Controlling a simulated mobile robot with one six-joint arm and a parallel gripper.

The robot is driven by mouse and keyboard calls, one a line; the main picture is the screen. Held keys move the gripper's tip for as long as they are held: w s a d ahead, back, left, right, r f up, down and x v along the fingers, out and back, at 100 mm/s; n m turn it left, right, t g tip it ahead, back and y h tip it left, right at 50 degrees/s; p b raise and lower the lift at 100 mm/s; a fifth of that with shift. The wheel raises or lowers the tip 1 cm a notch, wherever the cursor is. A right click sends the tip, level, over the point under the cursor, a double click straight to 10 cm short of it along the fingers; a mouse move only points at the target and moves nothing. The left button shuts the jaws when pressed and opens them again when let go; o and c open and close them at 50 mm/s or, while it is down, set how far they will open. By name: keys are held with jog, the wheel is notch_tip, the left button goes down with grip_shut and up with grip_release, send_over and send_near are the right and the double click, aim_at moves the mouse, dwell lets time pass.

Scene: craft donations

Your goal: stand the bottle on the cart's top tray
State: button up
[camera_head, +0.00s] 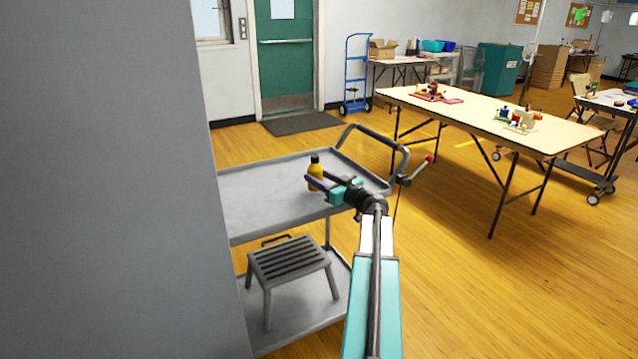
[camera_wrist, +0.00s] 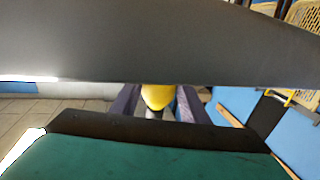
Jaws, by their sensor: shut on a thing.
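The bottle (camera_head: 315,174) is yellow with a black cap and stands upright over the grey top tray (camera_head: 262,203) of the cart. My gripper (camera_head: 316,182) is shut on the bottle from the right side. In the wrist view the yellow bottle (camera_wrist: 156,96) shows between the two fingers, and a large grey shape covers its upper part. I cannot tell whether the bottle's base touches the tray, as the fingers partly hide its lower part.
A grey step stool (camera_head: 290,262) stands on the cart's lower shelf. The cart's push handle (camera_head: 375,140) rises at the back right. A grey wall or panel (camera_head: 120,180) blocks the left. The top tray is otherwise bare. A long table (camera_head: 470,105) with craft items stands to the right.

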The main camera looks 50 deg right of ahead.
jog(key=shift+f, duration=1)
jog(key=shift+f+b, duration=0.2)
jog(key=shift+b, duration=0.1)
jog(key=o, duration=1.2)
jog(key=shift+r+p, duration=0.25)
jog(key=shift+p, duration=0.15)
jog(key=shift+s+f, duration=0.1)
jog(key=shift+s, duration=0.3)
jog(key=s+b, duration=0.1)
jog(key=s, duration=1)
jog(key=shift+a, duration=0.45)
jog(key=shift+s, duration=0.2)
